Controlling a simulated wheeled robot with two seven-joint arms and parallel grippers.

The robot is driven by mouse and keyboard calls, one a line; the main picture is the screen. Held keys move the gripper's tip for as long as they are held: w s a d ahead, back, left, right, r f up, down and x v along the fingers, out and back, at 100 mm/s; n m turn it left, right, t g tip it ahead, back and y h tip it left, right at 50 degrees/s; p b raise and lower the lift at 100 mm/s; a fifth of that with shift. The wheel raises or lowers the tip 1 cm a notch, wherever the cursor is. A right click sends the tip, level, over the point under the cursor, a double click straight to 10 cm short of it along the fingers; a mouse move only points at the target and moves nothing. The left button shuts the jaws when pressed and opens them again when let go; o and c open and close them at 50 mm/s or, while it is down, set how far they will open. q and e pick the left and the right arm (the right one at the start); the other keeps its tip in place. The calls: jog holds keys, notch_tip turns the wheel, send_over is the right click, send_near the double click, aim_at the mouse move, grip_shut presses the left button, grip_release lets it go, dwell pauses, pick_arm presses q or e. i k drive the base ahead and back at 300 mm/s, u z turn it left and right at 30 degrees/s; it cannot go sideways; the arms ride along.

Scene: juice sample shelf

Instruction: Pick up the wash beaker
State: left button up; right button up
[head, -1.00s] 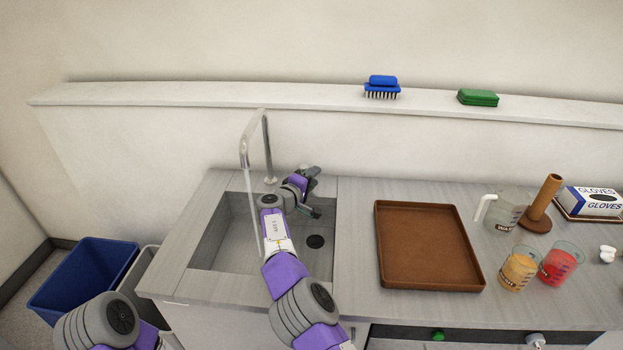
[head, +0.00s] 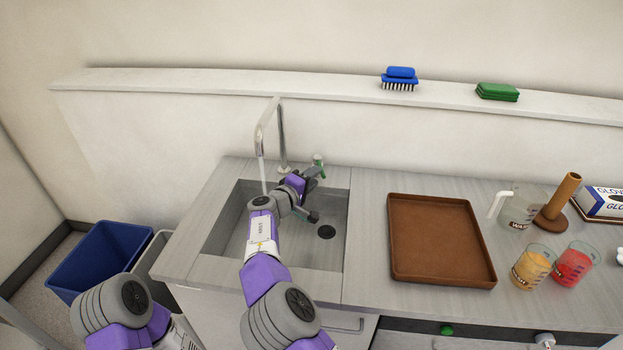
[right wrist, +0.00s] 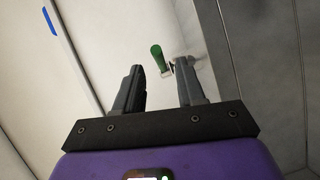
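The wash beaker (head: 517,208) is a clear jug with a white handle and a partly readable label. It stands upright on the counter right of the brown tray in the head view, with nothing holding it. My right gripper (head: 318,190) is over the back of the sink, far left of the beaker. In the right wrist view its two fingers (right wrist: 158,90) are apart with nothing between them. A small green-topped item (head: 318,160) stands behind the sink, just beyond the fingers; its green top (right wrist: 158,56) also shows in the right wrist view. My left gripper is out of view.
The sink (head: 225,230) has a tall tap (head: 281,140), seemingly running. The brown tray (head: 440,238) is empty. A yellow-filled beaker (head: 530,268), a red-filled beaker (head: 572,266) and a brown peg stand (head: 560,200) crowd the wash beaker. Bins (head: 100,255) stand left.

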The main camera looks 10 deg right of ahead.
aim_at(537, 262)
jog(key=k, duration=1.5)
